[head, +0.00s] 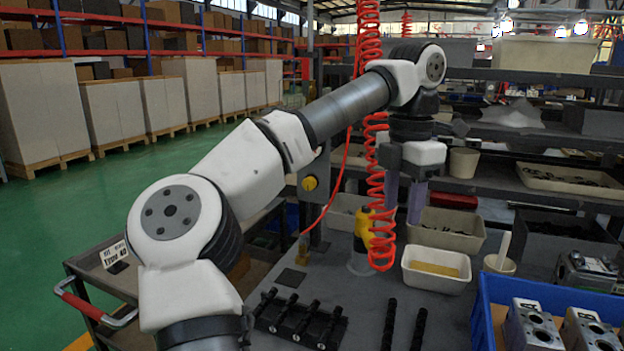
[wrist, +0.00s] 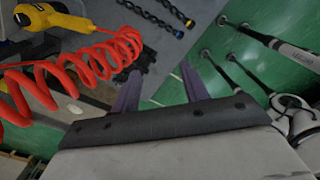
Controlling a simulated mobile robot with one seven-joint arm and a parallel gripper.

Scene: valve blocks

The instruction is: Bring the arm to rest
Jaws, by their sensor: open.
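My gripper (head: 403,198) hangs from my raised arm over the back part of the grey bench (head: 350,305). Its two purplish fingers point down in the head view, to the right of the red coiled hose. In the wrist view my gripper (wrist: 160,88) shows its fingers spread apart with nothing between them. It is open and empty. In the head view it is clear of the bench surface, though its exact height is hard to tell.
Bins (head: 445,230), a tray with a yellow item (head: 436,272) and a blue crate (head: 482,300) with metal blocks stand right. Black spool-like parts (head: 300,318) lie in front. Shelves stand behind.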

